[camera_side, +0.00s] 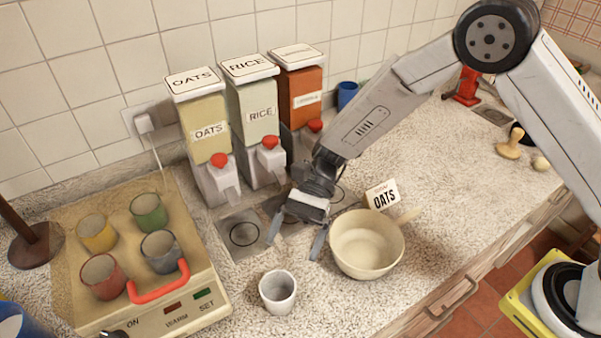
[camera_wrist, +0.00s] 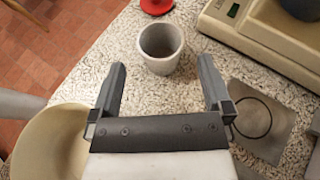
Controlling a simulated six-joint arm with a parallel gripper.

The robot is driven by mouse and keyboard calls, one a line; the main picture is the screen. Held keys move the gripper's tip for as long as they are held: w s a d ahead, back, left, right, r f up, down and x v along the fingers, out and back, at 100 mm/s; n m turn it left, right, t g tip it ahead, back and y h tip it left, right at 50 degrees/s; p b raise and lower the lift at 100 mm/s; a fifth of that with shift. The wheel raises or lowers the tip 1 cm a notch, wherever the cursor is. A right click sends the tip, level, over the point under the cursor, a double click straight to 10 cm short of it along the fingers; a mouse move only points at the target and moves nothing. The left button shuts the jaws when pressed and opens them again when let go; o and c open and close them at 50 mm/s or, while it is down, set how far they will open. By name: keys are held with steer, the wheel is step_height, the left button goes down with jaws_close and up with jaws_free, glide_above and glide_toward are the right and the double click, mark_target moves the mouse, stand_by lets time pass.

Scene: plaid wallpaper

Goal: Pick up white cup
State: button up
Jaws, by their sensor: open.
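The white cup (camera_side: 278,292) stands upright on the speckled counter, in front of the dispensers and left of the cream bowl. In the wrist view the white cup (camera_wrist: 160,47) is beyond the fingertips, roughly centred between them.
The cream bowl (camera_side: 368,259) with a handle sits close right of my gripper. A warming tray (camera_side: 205,320) with several coloured cups and a red handle (camera_side: 158,284) is at left. Oats, rice and orange dispensers (camera_side: 257,115) stand behind. An OATS card (camera_side: 382,195) stands behind the bowl.

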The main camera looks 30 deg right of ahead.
mark_target(285, 277)
step_height(285, 277, down, 4)
steer(key=shift+f, duration=0.1)
steer(key=shift+s+a+f, duration=0.1)
steer(key=shift+s+a, duration=0.25)
steer(key=shift+a, duration=0.15)
steer(key=shift+x, duration=3.1)
steer(key=c, duration=1.1)
